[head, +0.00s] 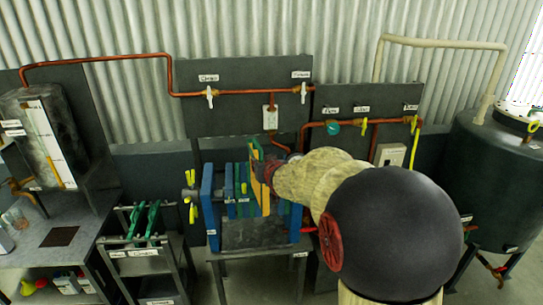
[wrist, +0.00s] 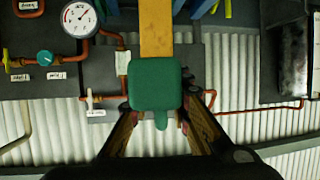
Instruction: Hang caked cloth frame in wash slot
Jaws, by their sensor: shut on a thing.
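An ochre-yellow frame (head: 257,182) stands upright among the blue and green plates of the filter press (head: 209,200) in the head view. In the wrist view its yellow bar (wrist: 156,32) runs up from a green grip block (wrist: 155,84). My gripper (wrist: 156,105) is shut on this green block, with one finger on each side. In the head view my gripper (head: 268,170) is at the frame's upper right, partly hidden by my arm.
Copper pipes with valves (head: 209,94) and a teal knob (head: 332,128) run along the panels behind the press. A dark tank (head: 490,180) stands at right. A bench (head: 50,245) with a cylinder stands at left. A gap separates rack and press.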

